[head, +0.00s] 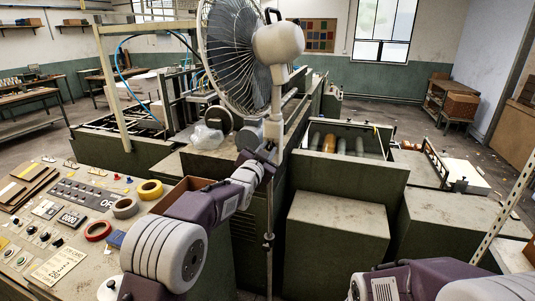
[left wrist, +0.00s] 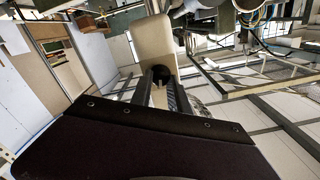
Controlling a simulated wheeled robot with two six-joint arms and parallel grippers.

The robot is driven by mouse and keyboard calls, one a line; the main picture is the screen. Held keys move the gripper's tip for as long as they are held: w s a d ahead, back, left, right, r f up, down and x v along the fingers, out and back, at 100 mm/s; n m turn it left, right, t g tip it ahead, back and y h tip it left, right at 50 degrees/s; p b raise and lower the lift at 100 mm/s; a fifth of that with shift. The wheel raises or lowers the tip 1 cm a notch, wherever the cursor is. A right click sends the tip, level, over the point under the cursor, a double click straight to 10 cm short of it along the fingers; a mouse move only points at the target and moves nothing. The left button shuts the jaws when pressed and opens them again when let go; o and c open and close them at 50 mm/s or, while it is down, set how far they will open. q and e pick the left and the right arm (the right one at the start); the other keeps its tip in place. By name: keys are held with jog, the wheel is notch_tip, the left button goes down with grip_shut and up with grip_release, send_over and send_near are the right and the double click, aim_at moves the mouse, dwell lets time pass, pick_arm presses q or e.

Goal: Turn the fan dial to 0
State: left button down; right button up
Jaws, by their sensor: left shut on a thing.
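The standing fan has a round wire cage (head: 232,55), a pale motor housing (head: 278,43) and a thin pole (head: 268,225). Its beige control body (head: 276,112) sits on the pole below the head and also fills the upper middle of the left wrist view (left wrist: 154,40). My left gripper (head: 266,152) is at the lower end of this body. In the left wrist view its two dark fingers (left wrist: 160,80) are close together on the small dark dial (left wrist: 160,70). The fingers mostly hide the dial, and its number cannot be read. My right gripper is out of view.
A grey-green console (head: 75,240) with tape rolls (head: 125,207), switches and boards stands at the left. Green machine cabinets (head: 335,215) stand close behind and right of the fan pole. My right arm is at the bottom right.

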pick_arm(q)
jog(key=n+b, duration=0.1)
jog(key=n, duration=0.2)
jog(key=shift+n, duration=0.3)
jog(key=n, duration=0.3)
jog(key=shift+a+n+b, duration=0.1)
jog(key=shift+n+b, duration=0.2)
jog(key=shift+b, duration=0.1)
jog(key=n, duration=0.4)
jog(key=shift+n, duration=2.2)
jog(key=c, duration=1.3)
grip_release()
jog(key=shift+a, duration=0.1)
jog(key=shift+o, duration=0.2)
